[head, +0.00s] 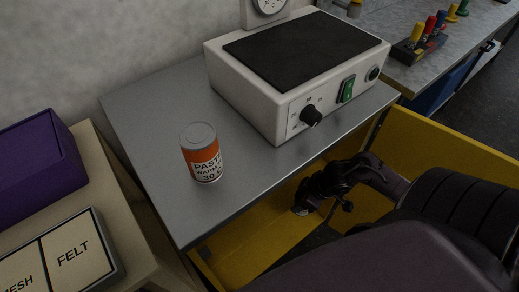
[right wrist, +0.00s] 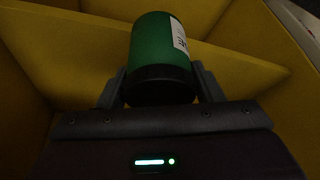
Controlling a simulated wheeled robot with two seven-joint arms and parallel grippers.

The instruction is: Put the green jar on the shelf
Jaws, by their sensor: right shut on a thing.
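The green jar (right wrist: 158,45) shows in the right wrist view, with a dark band at its near end and a white label on its side. My right gripper (right wrist: 160,92) is shut on it, one finger on each side of the dark end. Yellow walls surround the jar there. In the head view my right gripper (head: 306,205) reaches down inside the yellow bin (head: 432,148) below the grey table's front edge; the jar cannot be made out there. I cannot identify a shelf for certain. My left gripper is not in view.
An orange and white paste can (head: 203,160) stands on the grey table (head: 150,122), left of a white heater box (head: 250,97) with a black top. A purple bin (head: 38,165) and a felt-labelled tray (head: 75,255) are at left. Free table surface surrounds the can.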

